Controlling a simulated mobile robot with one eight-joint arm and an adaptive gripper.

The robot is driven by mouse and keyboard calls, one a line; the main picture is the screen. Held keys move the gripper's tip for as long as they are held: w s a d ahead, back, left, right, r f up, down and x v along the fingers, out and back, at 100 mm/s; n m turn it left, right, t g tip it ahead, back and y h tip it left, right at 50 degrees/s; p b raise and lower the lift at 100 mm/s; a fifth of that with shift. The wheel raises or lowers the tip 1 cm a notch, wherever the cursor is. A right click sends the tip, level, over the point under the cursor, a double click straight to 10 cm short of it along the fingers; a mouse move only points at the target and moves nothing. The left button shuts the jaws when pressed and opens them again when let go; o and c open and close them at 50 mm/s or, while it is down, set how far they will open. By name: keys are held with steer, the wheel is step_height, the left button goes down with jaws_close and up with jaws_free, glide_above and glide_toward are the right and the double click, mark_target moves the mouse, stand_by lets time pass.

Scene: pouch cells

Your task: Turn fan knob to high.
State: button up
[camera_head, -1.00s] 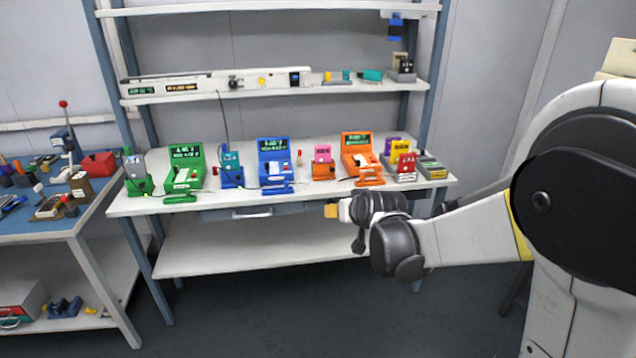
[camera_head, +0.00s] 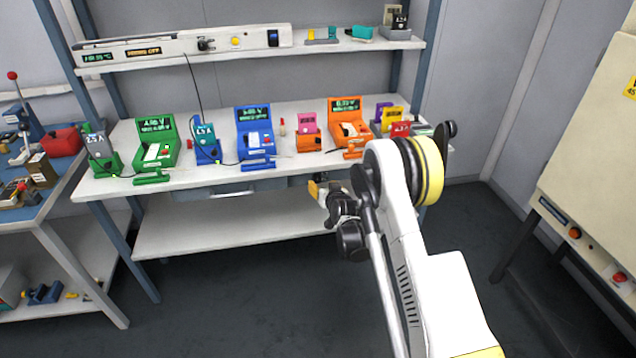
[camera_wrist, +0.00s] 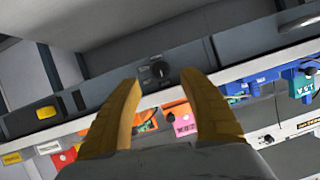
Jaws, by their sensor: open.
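A small round dark knob (camera_wrist: 160,69) with faint marks around it sits on a dark grey panel (camera_wrist: 112,93) in the wrist view; the marks are too small to read. My gripper (camera_wrist: 161,80) is open and empty, its two yellow fingers pointing toward the knob, one on each side of it in the picture. I cannot tell the gap between fingertips and knob. In the head view my gripper (camera_head: 318,188) is just in front of and below the bench's front edge, near its right half. The knob on that panel is not visible there.
Green (camera_head: 157,150), blue (camera_head: 255,140) and orange (camera_head: 347,128) devices stand on the white bench (camera_head: 110,184). A long white unit (camera_head: 160,46) with a black knob (camera_head: 205,44) lies on the shelf above. A blue-topped table (camera_head: 52,205) stands left. The floor in front is clear.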

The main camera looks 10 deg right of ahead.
mark_target(318, 180)
steer(key=b+x, duration=0.1)
steer(key=x, duration=0.5)
steer(key=shift+w+f+b, duration=0.15)
steer(key=shift+w+b, duration=0.05)
steer(key=shift+b, duration=0.2)
jaws_close()
